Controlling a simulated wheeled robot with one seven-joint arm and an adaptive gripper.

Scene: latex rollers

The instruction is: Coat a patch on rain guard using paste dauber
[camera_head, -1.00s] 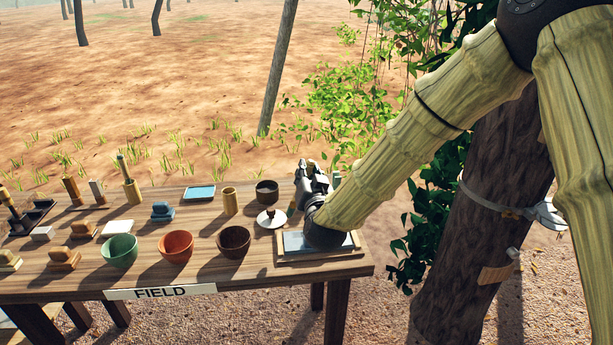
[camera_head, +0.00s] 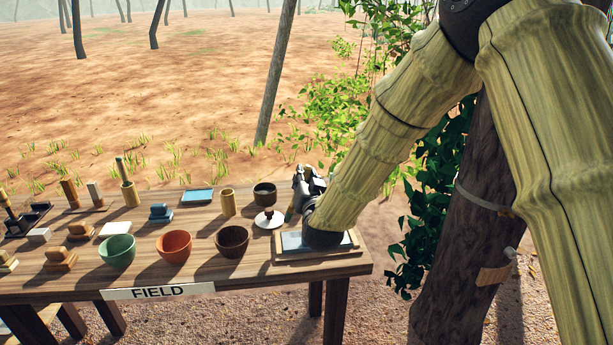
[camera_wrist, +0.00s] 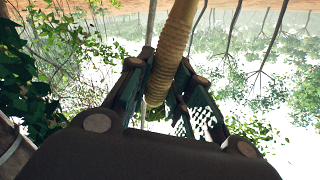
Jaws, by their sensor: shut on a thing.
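My gripper (camera_head: 308,184) is over the right end of the table, above a grey panel in a wooden frame (camera_head: 290,242). In the wrist view my gripper (camera_wrist: 165,82) is shut on a tan, ribbed handle (camera_wrist: 176,42), apparently the paste dauber. The handle runs between the fingers toward the top of the picture. The dauber's working end cannot be made out, and my wrist hides part of the panel. I cannot tell whether the dauber touches it. No rain guard is clearly identifiable; the framed panel may be it.
Left of the panel stand brown (camera_head: 232,241), orange (camera_head: 174,247) and green (camera_head: 117,251) bowls. Behind are a white lid (camera_head: 268,222), a dark cup (camera_head: 264,194) and a bamboo cup (camera_head: 228,203). A tree trunk (camera_head: 455,265) stands right of the table.

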